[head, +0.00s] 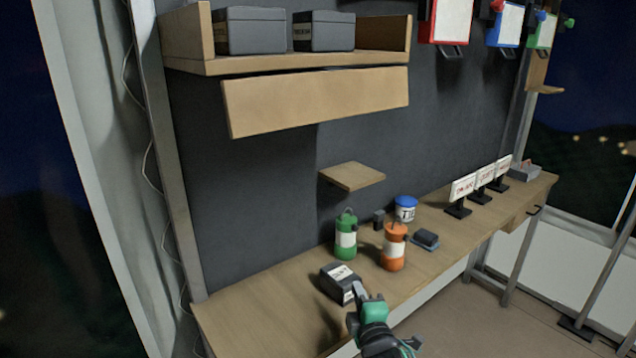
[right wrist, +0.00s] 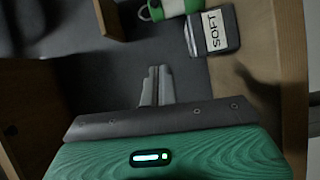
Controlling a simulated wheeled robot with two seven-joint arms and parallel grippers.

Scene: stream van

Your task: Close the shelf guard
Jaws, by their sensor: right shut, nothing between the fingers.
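The shelf guard (head: 318,101) is a light wooden panel hanging down, tilted, below the front edge of the upper shelf (head: 290,62). The shelf's front is open, and two dark grey boxes (head: 250,32) (head: 324,32) stand on it. My right gripper (head: 357,288) is low at the front of the bench, well below the guard and apart from it, and appears close to a dark labelled box. In the right wrist view its fingers (right wrist: 156,84) are together and empty. My left gripper is not in view.
The bench (head: 245,313) carries the dark box (head: 338,280), a green bottle (head: 346,240), an orange bottle (head: 393,250), a blue-lidded tub (head: 405,209) and several small signs. A small wooden ledge (head: 352,176) juts from the wall below the guard. The bench's left end is clear.

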